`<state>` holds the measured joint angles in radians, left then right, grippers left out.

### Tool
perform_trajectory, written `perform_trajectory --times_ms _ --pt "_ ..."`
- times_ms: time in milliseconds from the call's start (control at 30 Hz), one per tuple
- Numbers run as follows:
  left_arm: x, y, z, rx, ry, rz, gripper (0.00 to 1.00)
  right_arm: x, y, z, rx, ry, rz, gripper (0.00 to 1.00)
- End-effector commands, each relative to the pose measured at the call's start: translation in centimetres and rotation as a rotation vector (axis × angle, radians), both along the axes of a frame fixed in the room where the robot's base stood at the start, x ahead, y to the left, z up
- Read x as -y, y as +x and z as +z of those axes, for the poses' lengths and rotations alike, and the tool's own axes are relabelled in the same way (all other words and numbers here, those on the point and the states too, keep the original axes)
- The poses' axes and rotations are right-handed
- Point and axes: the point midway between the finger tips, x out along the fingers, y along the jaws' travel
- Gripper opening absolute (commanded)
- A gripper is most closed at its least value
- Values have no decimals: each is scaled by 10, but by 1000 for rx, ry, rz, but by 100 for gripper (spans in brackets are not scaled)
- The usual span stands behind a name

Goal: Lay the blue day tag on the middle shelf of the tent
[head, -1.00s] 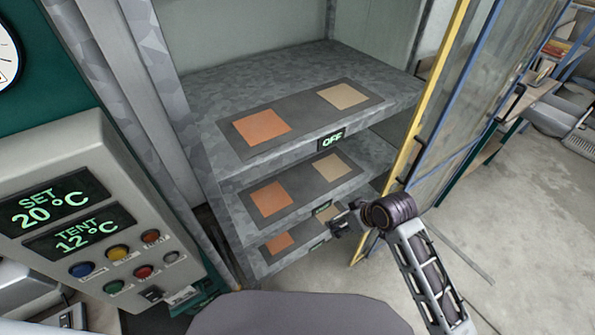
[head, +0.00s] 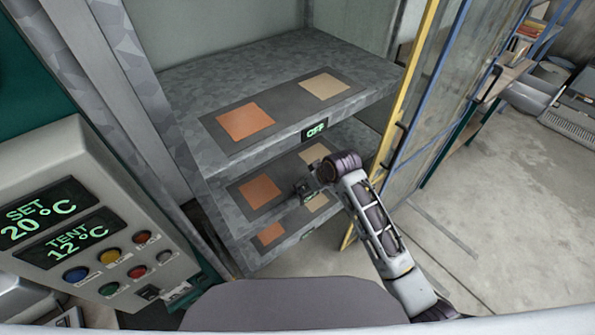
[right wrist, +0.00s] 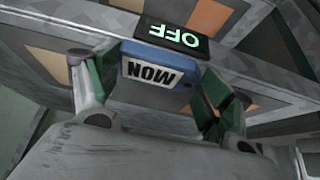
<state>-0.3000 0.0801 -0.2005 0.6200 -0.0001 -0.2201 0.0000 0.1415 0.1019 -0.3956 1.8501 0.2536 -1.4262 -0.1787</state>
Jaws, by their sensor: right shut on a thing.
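My right gripper (head: 306,190) is at the front of the tent's middle shelf (head: 352,137), below the top shelf's edge. It is shut on the blue day tag (right wrist: 155,65), which shows a white "MON" face, upside down in the right wrist view, between the two green-padded fingers (right wrist: 157,82). In the head view the tag cannot be made out. The middle shelf carries an orange pad (head: 260,191) and a beige pad (head: 314,154); the gripper is just in front of them. My left gripper is not in view.
The top shelf (head: 190,100) lies close above the gripper, with a lit "OFF" display (head: 314,130) on its front edge. A lower shelf (head: 245,262) is beneath. The yellow-edged glass door (head: 411,115) stands open at right. A control panel (head: 95,235) stands at left.

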Motion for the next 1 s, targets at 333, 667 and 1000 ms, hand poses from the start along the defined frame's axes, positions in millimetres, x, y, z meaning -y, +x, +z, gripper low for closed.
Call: perform_trajectory --times_ms 333,667,1000 --pt "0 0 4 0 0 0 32 -14 20 0 0 0 0 63" --pt "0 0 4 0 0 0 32 -14 20 0 0 0 0 63" --pt "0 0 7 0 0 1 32 -27 37 1 0 0 0 63"
